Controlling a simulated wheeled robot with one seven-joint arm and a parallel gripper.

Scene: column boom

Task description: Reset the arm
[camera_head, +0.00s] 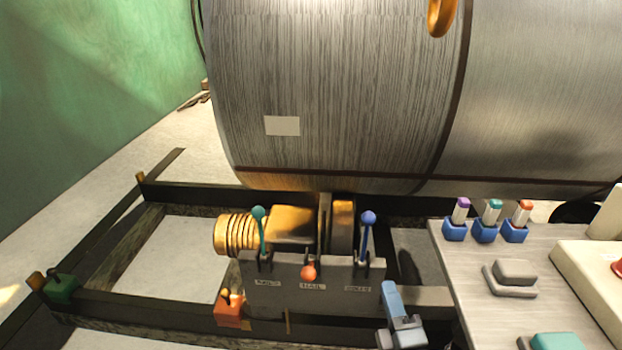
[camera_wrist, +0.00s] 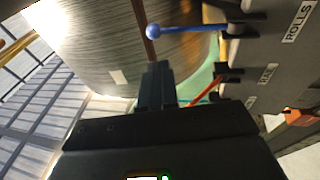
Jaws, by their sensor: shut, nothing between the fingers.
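My gripper (camera_head: 389,286) is low in the head view, just right of and below the lever panel (camera_head: 310,285). Its blue-grey fingers are together and point up and away. In the wrist view my gripper (camera_wrist: 158,68) is shut with nothing held, pointing toward the large metal drum (camera_wrist: 110,45). The blue-knobbed lever (camera_head: 368,230) stands at the panel's right end; it also shows in the wrist view (camera_wrist: 180,31), apart from the fingers. A teal-knobbed lever (camera_head: 260,225) is upright at the left end. The orange-knobbed middle lever (camera_head: 309,270) tilts toward the camera.
The large drum (camera_head: 340,90) lies behind the panel on a dark frame (camera_head: 150,300). An orange block (camera_head: 230,308) sits left of the panel. At right a grey table (camera_head: 470,275) carries blue holders (camera_head: 485,232) and a grey block (camera_head: 514,272). Pale floor (camera_head: 180,255) shows left inside the frame.

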